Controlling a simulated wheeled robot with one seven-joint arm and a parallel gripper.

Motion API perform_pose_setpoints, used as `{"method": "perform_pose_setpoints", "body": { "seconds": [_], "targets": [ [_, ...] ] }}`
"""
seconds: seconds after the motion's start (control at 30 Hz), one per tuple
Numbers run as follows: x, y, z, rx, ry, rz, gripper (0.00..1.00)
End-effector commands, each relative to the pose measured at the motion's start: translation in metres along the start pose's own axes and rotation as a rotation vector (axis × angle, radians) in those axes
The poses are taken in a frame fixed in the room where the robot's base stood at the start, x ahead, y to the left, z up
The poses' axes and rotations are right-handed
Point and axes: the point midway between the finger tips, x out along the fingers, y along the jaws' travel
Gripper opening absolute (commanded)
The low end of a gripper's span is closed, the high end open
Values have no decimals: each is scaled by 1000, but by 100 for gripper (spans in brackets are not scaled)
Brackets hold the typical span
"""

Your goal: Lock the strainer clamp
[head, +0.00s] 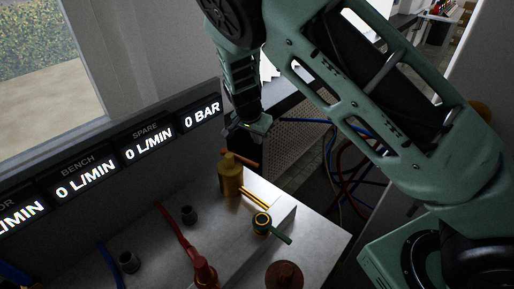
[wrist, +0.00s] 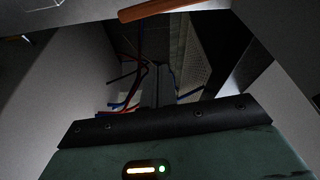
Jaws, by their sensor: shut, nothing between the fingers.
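A brass fitting (head: 231,179) with an orange bar-like handle (head: 239,157) across its top stands at the back of the metal bench. I cannot tell for sure that it is the strainer clamp. My gripper (head: 252,125) is shut and empty, in the air just above and behind the orange handle, apart from it as far as I can tell. In the wrist view an orange bar (wrist: 172,9), likely the same handle, crosses the top edge. The gripper's green and black housing fills the bottom of that view; its fingertips do not show clearly there.
A brass valve with a green lever (head: 262,224), a red valve (head: 204,271) and a brown round knob (head: 285,274) stand on the metal bench (head: 325,238). A display panel (head: 120,155) runs along the back left. Blue and red hoses (head: 350,150) hang beyond the bench.

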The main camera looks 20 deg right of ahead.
Motion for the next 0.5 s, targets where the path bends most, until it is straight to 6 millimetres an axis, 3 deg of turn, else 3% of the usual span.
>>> {"method": "perform_pose_setpoints", "body": {
  "seconds": [0.2,0.5],
  "targets": [
    [-36,0,1,0,0,-2,0],
    [-51,0,0,1,0,1,0]
  ]
}}
